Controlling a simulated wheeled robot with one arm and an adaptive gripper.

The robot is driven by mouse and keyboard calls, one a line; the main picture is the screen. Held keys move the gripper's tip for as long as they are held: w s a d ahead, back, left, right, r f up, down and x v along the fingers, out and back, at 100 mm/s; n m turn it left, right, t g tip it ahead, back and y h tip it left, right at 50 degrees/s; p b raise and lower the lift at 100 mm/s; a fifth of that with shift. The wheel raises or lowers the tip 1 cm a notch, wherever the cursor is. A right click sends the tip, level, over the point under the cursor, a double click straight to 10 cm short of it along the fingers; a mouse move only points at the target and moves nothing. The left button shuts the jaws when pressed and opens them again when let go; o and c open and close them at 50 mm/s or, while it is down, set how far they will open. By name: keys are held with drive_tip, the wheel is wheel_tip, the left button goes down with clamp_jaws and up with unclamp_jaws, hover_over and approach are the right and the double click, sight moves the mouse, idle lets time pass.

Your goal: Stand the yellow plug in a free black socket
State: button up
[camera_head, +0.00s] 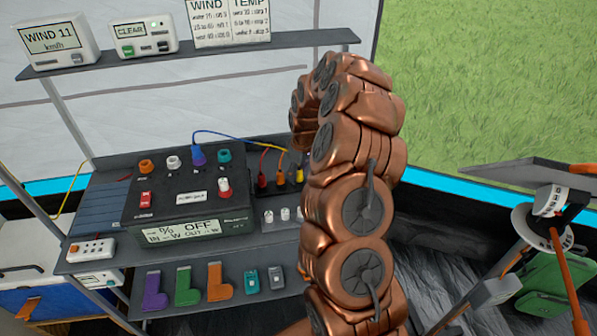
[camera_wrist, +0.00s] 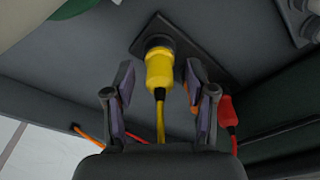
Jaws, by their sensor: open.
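The yellow plug (camera_wrist: 158,70) stands upright in a round black socket (camera_wrist: 156,40) on a dark plate in the wrist view, its yellow cord trailing toward my gripper. In the head view, a small part of the yellow plug (camera_head: 299,174) shows beside my copper arm. My gripper (camera_wrist: 158,82) is open, with one finger on each side of the plug and visible gaps between. The head view does not show my gripper; my arm hides that area. The wrist view does not show the plug's seating depth.
A red plug (camera_wrist: 227,109) stands close to the right finger; an orange plug (camera_head: 281,168) is near it. The black power box (camera_head: 180,205) with knobs stands left of the plugs. Small white pieces (camera_head: 284,214) stand in front. An upper shelf (camera_head: 190,54) holds displays.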

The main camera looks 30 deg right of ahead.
drive_tip(key=shift+r, duration=0.1)
wheel_tip(320, 180, up, 12)
drive_tip(key=s, duration=0.1)
drive_tip(key=shift+s, duration=0.2)
idle(0.4)
drive_tip(key=s+a+r+g, duration=0.1)
drive_tip(key=s+a+r, duration=0.35)
drive_tip(key=a, duration=0.35)
drive_tip(key=s+a+r, duration=0.3)
drive_tip(key=s+a, duration=0.3)
drive_tip(key=a, duration=0.3)
drive_tip(key=s+a+m+g, duration=0.1)
drive_tip(key=s+a, duration=0.2)
drive_tip(key=s, duration=1)
drive_tip(key=s+a+m+g, duration=0.1)
drive_tip(key=s+a, duration=0.3)
drive_tip(key=s, duration=0.9)
drive_tip(key=shift+s+m, duration=0.15)
drive_tip(key=shift+m, duration=0.65)
